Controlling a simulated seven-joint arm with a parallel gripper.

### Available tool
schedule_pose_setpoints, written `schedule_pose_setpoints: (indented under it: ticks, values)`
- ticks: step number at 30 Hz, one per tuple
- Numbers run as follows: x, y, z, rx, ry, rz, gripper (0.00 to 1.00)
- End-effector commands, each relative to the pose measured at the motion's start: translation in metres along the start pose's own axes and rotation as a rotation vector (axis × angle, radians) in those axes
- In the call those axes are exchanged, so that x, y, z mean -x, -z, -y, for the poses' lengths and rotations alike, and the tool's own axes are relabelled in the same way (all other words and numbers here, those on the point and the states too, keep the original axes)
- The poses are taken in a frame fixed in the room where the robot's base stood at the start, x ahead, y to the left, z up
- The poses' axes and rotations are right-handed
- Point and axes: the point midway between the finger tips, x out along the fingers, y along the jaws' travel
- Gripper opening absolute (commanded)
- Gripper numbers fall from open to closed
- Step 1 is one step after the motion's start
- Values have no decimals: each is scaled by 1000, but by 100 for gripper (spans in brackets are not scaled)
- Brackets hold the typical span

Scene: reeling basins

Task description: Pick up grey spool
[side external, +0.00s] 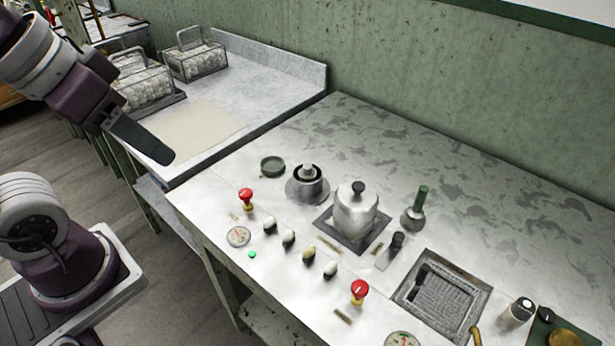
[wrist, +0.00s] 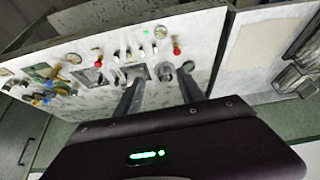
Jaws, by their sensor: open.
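A grey round, spool-like piece (side external: 307,186) with a dark ring and a pale centre knob stands on the metal worktop; I take it for the grey spool, but cannot be sure. In the wrist view what looks like the same piece (wrist: 166,72) shows small, in the gap between the fingers and well beyond them. My gripper (side external: 165,157) hangs at the left in the side view, above the lower bench and apart from the spool. In the wrist view my gripper (wrist: 160,76) has its two fingers spread, with nothing between them.
A lidded metal pot (side external: 355,214) stands right of the spool, a small dark dish (side external: 272,166) left of it. Red buttons (side external: 246,196), (side external: 360,290) and several small knobs line the front. Wire baskets (side external: 195,58) stand on the side bench (side external: 262,78). The worktop's back is clear.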

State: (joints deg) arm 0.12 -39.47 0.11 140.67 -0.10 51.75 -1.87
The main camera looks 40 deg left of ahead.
Motion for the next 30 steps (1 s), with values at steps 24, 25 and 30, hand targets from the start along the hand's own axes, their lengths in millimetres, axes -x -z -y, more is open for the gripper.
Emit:
schedule_pose_setpoints:
  ticks: [24,25,30]
  values:
    - [-299,189,-15,741,197,445,46]
    - [-303,187,-14,740,197,445,46]
    - [-333,178,-9,740,197,445,46]
